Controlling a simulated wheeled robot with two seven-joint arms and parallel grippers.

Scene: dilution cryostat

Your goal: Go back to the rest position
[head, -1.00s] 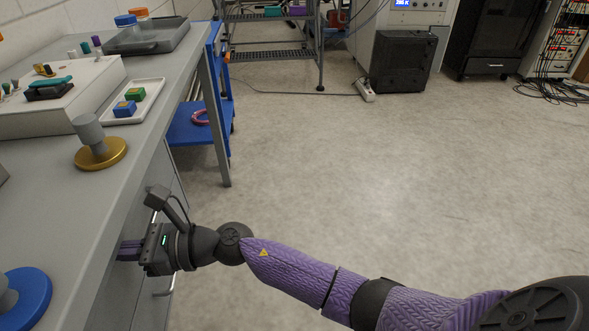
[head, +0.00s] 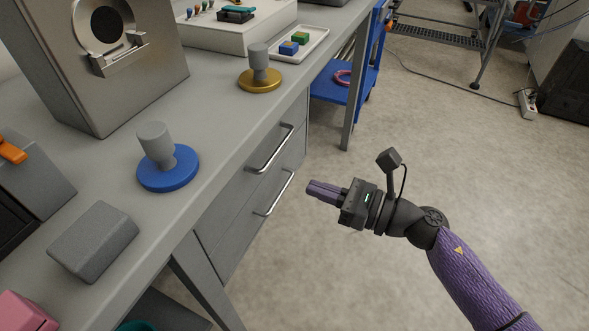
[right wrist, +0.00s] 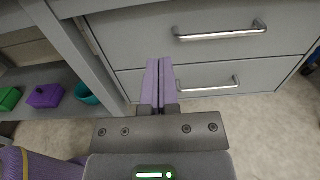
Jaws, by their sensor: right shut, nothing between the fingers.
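My right gripper (head: 322,192) is in the head view, in the open space in front of the bench's drawers. Its purple fingers are together with nothing between them, and they point left toward the drawer fronts. In the right wrist view, the shut fingers (right wrist: 158,82) point at the drawers, below the upper handle. They appear apart from the drawer fronts. My left gripper is not in view.
The grey bench (head: 225,130) has two drawers with bar handles (head: 271,150). A blue-based stand (head: 168,177), a gold-based stand (head: 260,82) and a grey block (head: 93,241) sit near its edge. A blue cart (head: 345,88) stands beyond.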

